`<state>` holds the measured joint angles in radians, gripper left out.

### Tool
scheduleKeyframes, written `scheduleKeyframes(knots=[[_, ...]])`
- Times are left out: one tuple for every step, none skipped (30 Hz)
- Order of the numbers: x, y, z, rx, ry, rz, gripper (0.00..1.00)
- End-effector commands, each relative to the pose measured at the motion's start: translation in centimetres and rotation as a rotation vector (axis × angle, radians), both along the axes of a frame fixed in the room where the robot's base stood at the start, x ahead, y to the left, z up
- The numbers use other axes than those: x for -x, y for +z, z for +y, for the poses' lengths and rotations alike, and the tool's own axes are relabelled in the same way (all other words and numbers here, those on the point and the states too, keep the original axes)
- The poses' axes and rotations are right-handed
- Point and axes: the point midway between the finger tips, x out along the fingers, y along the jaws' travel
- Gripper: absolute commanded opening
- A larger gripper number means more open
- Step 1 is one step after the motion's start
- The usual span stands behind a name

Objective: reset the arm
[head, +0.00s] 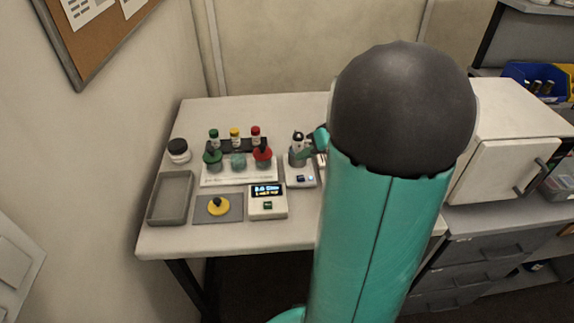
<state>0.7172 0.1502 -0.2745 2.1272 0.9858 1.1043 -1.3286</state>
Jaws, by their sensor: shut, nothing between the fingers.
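My own teal arm with its dark rounded joint fills the right middle of the head view and hides part of the table behind it. A small teal part shows at the arm's left edge, by a small grey device with a dark-topped container (298,147). I cannot tell whether that part touches the container. My gripper's fingers cannot be made out; they seem hidden behind the arm.
The white table (270,235) holds a grey tray (172,198), a dark-lidded jar (178,151), a yellow knobbed piece on a grey mat (218,206), a display box (267,201), and a white rack (238,173) with coloured tops. A white cabinet (500,165) stands right.

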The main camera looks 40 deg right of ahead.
Motion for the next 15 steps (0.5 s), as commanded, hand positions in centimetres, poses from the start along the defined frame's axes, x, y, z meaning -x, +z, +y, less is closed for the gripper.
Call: scheduleKeyframes(knots=[[0.0, 0.0, 0.0, 0.000, 0.000, 0.000, 0.00], [0.0, 0.0, 0.0, 0.000, 0.000, 0.000, 0.00], [0.0, 0.0, 0.0, 0.000, 0.000, 0.000, 0.00], [0.0, 0.0, 0.0, 0.000, 0.000, 0.000, 0.00], [0.0, 0.0, 0.0, 0.000, 0.000, 0.000, 0.00], [0.0, 0.0, 0.0, 0.000, 0.000, 0.000, 0.00], [0.0, 0.0, 0.1, 0.001, 0.001, 0.000, 0.00], [-0.1, 0.1, 0.3, 0.000, 0.004, 0.003, 0.00], [-0.1, 0.3, 0.8, 0.002, 0.011, 0.009, 0.00], [-0.2, 0.6, 1.4, 0.003, 0.019, 0.014, 0.00], [-0.3, 0.8, 2.1, 0.005, 0.028, 0.025, 0.00], [-0.4, 1.3, 3.5, 0.007, 0.045, 0.040, 0.00], [-0.4, 1.7, 4.6, 0.012, 0.060, 0.056, 0.00], [-0.4, 2.2, 5.9, 0.018, 0.075, 0.075, 0.00], [-0.3, 2.8, 7.8, 0.029, 0.096, 0.100, 0.00]])
